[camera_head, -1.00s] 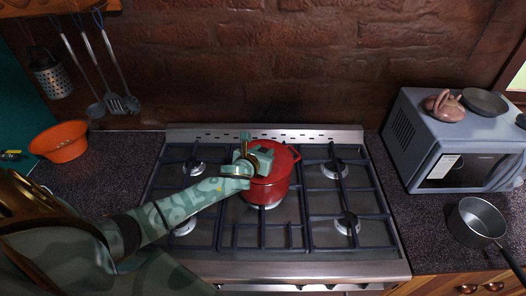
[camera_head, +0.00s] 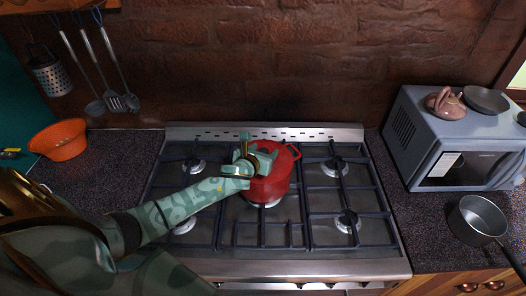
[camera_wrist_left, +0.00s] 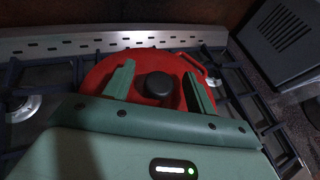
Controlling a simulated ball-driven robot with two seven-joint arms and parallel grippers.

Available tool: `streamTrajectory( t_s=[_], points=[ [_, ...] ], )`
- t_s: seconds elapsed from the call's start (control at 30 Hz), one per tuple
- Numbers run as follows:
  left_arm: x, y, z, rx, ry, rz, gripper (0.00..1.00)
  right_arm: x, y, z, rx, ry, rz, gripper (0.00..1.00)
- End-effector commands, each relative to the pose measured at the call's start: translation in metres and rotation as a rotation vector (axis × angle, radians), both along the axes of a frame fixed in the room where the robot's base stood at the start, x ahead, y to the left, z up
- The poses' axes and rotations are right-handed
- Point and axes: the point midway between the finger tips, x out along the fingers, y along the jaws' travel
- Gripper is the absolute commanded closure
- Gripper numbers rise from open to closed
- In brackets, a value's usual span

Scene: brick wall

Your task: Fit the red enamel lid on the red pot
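The red pot (camera_head: 268,190) stands on the back middle of the hob. The red enamel lid (camera_wrist_left: 98,77) with its black knob (camera_wrist_left: 155,85) lies on top of the pot in the left wrist view; whether it is fully seated is hard to tell. My left gripper (camera_head: 262,160) is over the pot in the head view and hides part of the lid. In the left wrist view its two fingers stand apart on either side of the knob, with gaps showing. My right gripper is not in view.
The hob (camera_head: 265,268) has dark grates around the pot. An orange bowl (camera_head: 60,141) is on the left counter. A blue-grey microwave (camera_head: 432,136) and a grey saucepan (camera_head: 478,220) are on the right. Utensils (camera_head: 106,75) hang on the brick wall.

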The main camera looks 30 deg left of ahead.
Motion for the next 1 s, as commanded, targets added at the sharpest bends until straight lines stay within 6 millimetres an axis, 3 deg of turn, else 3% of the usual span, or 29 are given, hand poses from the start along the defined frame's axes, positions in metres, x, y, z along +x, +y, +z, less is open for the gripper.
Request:
streamTrajectory(
  t_s=[0.23, 0.37, 0.8, 1.0],
  points=[
    [-0.002, 0.0, -0.001, 0.0, 0.003, 0.0, 0.44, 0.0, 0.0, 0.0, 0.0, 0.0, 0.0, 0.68],
    [-0.013, -0.002, 0.005, 0.001, 0.002, 0.0, 0.44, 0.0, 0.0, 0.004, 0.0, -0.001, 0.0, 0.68],
    [-0.115, -0.018, 0.047, -0.001, 0.004, -0.002, 0.44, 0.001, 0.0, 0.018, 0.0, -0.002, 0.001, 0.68],
    [-0.142, -0.023, 0.059, 0.0, 0.001, 0.0, 0.44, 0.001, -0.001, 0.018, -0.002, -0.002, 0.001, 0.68]
  ],
)
